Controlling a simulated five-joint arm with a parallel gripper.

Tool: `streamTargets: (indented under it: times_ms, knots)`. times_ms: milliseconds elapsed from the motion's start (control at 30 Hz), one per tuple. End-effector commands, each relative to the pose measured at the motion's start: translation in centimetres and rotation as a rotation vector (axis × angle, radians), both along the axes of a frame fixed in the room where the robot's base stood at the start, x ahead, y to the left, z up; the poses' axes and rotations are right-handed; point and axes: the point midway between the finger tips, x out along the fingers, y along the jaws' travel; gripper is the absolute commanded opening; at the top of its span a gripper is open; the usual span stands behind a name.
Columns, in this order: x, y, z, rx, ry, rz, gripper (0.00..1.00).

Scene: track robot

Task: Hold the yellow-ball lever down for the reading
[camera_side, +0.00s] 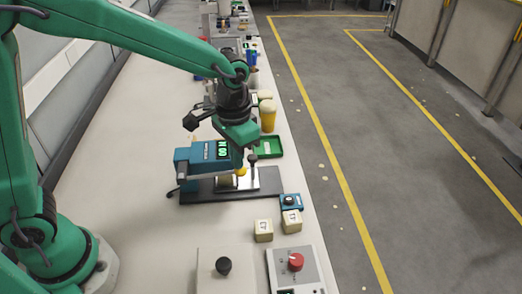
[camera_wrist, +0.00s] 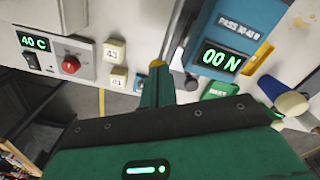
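The yellow ball (camera_side: 241,171) of the lever sits at the front of a blue tester (camera_side: 196,158) on a dark base plate (camera_side: 205,197). In the wrist view the yellow ball (camera_wrist: 157,63) shows just past my fingertips, partly hidden by them. My gripper (camera_side: 238,160) points down directly above the ball; its fingers look shut together with nothing between them. I cannot tell whether they touch the ball. The tester's green display (camera_wrist: 221,59) reads 00 N, and a label above it reads PASS with a range, apparently 30-45 N.
Two cream blocks (camera_side: 264,230) marked with numbers and a small blue box (camera_side: 290,201) stand in front of the tester. A panel with a red knob (camera_side: 296,262) is nearer. The bench's left part is clear.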

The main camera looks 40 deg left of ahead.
Motion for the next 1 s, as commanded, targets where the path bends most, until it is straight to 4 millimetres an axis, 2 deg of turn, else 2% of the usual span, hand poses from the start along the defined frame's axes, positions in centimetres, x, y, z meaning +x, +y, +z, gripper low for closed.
streamTargets:
  times_ms: [1000]
  knots:
    - [-0.1, 0.1, -2.7, 0.002, 0.005, 0.000, 0.00]
